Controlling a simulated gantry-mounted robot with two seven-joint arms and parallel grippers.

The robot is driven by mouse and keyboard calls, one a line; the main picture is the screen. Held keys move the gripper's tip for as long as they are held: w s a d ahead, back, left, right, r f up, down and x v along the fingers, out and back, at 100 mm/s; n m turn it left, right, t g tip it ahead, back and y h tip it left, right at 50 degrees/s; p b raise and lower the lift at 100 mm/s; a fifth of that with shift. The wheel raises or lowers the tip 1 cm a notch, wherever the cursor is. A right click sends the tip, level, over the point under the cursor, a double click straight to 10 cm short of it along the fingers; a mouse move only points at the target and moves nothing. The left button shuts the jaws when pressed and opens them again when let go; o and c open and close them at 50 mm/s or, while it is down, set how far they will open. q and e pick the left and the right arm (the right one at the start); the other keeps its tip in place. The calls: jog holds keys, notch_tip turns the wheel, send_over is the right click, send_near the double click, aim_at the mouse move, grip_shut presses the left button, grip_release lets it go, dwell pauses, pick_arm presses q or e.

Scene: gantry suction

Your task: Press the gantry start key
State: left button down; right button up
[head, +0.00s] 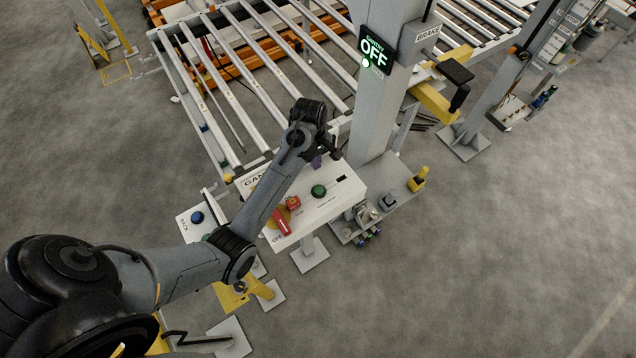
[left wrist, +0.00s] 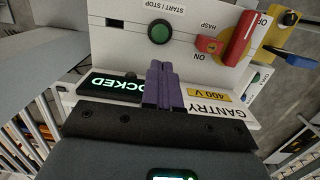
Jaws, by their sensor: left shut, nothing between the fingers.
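The green round START / STOP key (head: 318,191) is on a white control box (head: 325,208) below the post. It also shows in the left wrist view (left wrist: 159,31), uncovered, beyond my fingertips. My left gripper (head: 316,161) is over the box's back edge, its purple fingers shut and empty; they also show in the left wrist view (left wrist: 158,66). The fingertips appear apart from the key. A sign on the post (head: 373,50) reads GANTRY OFF, with a green light. A display (left wrist: 112,84) shows "OCKED", partly hidden by the fingers. My right gripper is not in view.
A red rotary handle (left wrist: 240,38) and red hasp (left wrist: 208,44) sit beside the key. A blue button (head: 197,217) is on a panel at left. The grey post (head: 380,110) rises behind the box. A shelf with small items (head: 388,201) is at its right.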

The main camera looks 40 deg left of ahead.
aim_at(319, 189)
pick_arm(q)
jog(key=f, duration=0.4)
jog(key=f+p, duration=0.1)
jog(key=f, duration=0.3)
jog(key=d+f+p, duration=0.1)
jog(key=f, duration=0.2)
jog(key=shift+f, duration=0.4)
jog(key=shift+d+f, duration=0.1)
jog(key=shift+f, duration=0.5)
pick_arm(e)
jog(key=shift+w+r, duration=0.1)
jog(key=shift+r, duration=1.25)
